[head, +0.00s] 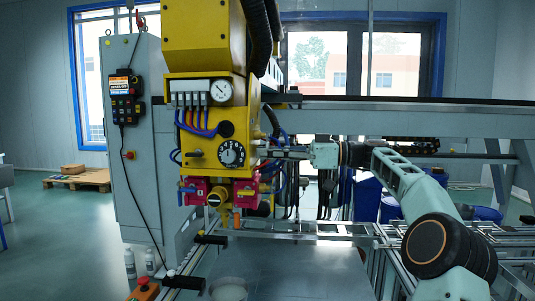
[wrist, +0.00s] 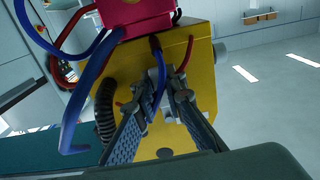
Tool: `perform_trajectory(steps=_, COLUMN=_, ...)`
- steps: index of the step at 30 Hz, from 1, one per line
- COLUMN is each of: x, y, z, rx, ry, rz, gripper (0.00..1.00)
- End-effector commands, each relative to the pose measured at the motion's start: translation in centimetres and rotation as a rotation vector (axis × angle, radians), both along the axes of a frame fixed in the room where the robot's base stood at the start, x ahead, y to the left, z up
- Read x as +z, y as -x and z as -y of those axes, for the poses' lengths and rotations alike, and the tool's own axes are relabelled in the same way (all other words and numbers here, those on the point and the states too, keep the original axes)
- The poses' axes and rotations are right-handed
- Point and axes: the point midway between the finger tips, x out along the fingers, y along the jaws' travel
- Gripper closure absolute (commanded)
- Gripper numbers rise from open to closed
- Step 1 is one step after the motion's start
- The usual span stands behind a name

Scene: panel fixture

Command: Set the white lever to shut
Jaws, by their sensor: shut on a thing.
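My gripper (head: 268,152) reaches in from the right, level, at the right side of the yellow machine head (head: 188,135). In the wrist view my gripper (wrist: 168,88) has its two grey fingers drawn together in front of the yellow housing (wrist: 135,80). It is shut on a part at that side. The part is mostly hidden by the fingers, and its colour is unclear. A blue hose runs close by the fingertips. I cannot pick out the white lever or its position for certain in either view.
Red valve blocks (head: 197,192) sit below the black dial (head: 232,153). Blue hoses (wrist: 78,110) and a black corrugated hose (wrist: 105,112) hang close left of my fingers. A metal frame (head: 330,228) lies below my arm. Open floor (head: 50,220) is at the left.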

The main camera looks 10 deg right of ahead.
Motion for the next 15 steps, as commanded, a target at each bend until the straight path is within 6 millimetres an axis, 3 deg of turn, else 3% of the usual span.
perform_trajectory(steps=6, x=0.03, y=-0.01, z=0.01, rx=-0.001, ry=0.0, rz=0.001, gripper=0.71)
perform_trajectory(steps=15, x=0.02, y=0.05, z=0.3, rx=-0.002, ry=0.0, rz=0.0, gripper=0.71)
